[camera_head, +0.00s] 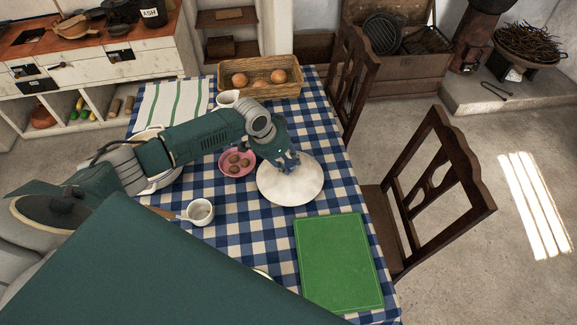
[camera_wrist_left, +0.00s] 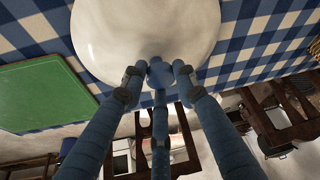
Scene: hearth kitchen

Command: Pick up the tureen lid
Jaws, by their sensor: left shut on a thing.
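The tureen lid (camera_head: 290,186) is a white, round, shallow dome over the middle of the checked table. My left gripper (camera_head: 287,160) reaches down on its top and is shut on it. In the left wrist view the gripper's fingers (camera_wrist_left: 158,72) close in at the edge nearest the camera of the white lid (camera_wrist_left: 140,30); the knob is hidden by the fingertips. I cannot tell whether the lid rests on the cloth or is just above it. A white bowl (camera_head: 165,181), possibly the tureen, is partly hidden behind my left arm. My right gripper is not in view.
A pink bowl (camera_head: 229,169) with several brown items is close left of the lid. A white cup (camera_head: 201,212) and a green board (camera_head: 340,262) are nearer. A wicker basket (camera_head: 260,91) is at the back. Wooden chairs (camera_head: 430,185) stand on the right.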

